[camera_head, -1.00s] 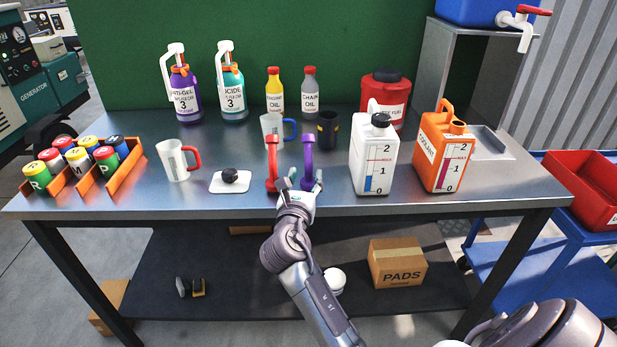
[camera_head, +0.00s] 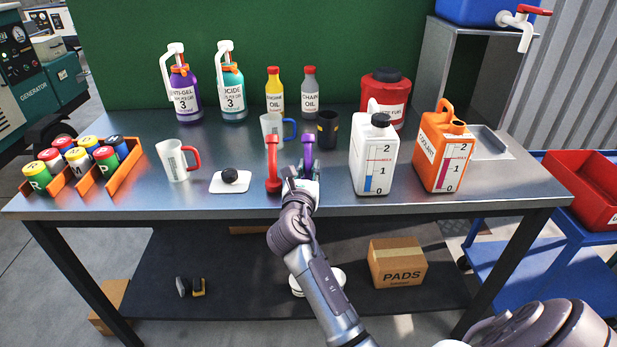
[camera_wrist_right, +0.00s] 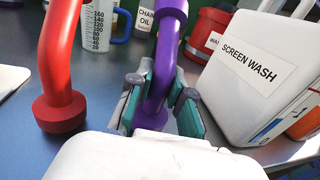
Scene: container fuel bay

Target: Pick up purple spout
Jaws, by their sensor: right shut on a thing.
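The purple spout (camera_head: 308,150) stands upright near the front middle of the steel bench, its lower part hidden by my right gripper in the head view. My right gripper (camera_head: 303,172) is at the spout, with its fingers on either side. In the right wrist view the purple spout (camera_wrist_right: 168,60) rises between the green-padded fingers of my right gripper (camera_wrist_right: 162,105), which are shut on it low down. The spout's base still appears at bench level. My left gripper is not in view.
A red spout (camera_head: 272,163) stands close to the left of the purple one. The white jug (camera_head: 373,160) and orange coolant can (camera_head: 440,158) stand to the right. Behind are a clear measuring cup (camera_head: 271,128) and a black mug (camera_head: 327,130).

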